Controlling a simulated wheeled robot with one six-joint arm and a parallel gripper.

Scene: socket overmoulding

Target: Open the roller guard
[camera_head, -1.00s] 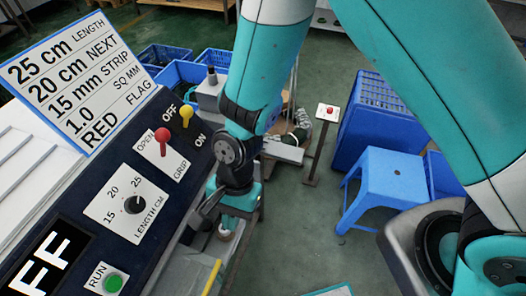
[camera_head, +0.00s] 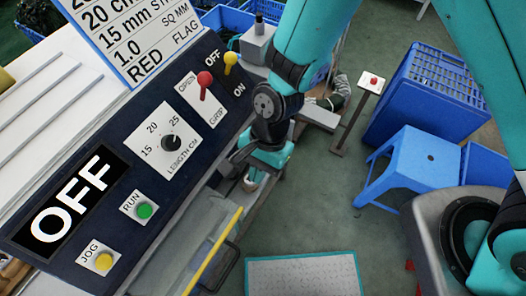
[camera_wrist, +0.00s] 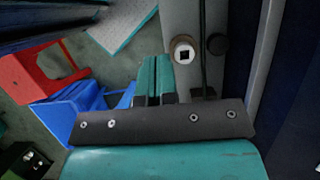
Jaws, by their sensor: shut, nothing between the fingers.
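What looks like the roller guard is a clear panel with a yellow edge (camera_head: 214,255) below the control panel in the head view. A dark loop, perhaps its handle, shows beside the yellow edge, and the panel looks lowered. My gripper hangs just beyond the guard, beside the machine's side, and its fingertips are hard to make out there. In the wrist view my gripper (camera_wrist: 154,72) is shut and empty, its two teal fingers side by side. A grey machine part (camera_wrist: 181,18) with a pale round fitting lies just right of the fingers.
The control panel (camera_head: 110,215) shows OFF, with a red lever, a yellow lever, a length knob and green and yellow buttons. A blue stool (camera_head: 405,165) and blue crates (camera_head: 430,95) stand to the right. A button post (camera_head: 355,115) stands beyond. A mat (camera_head: 303,277) lies on open floor.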

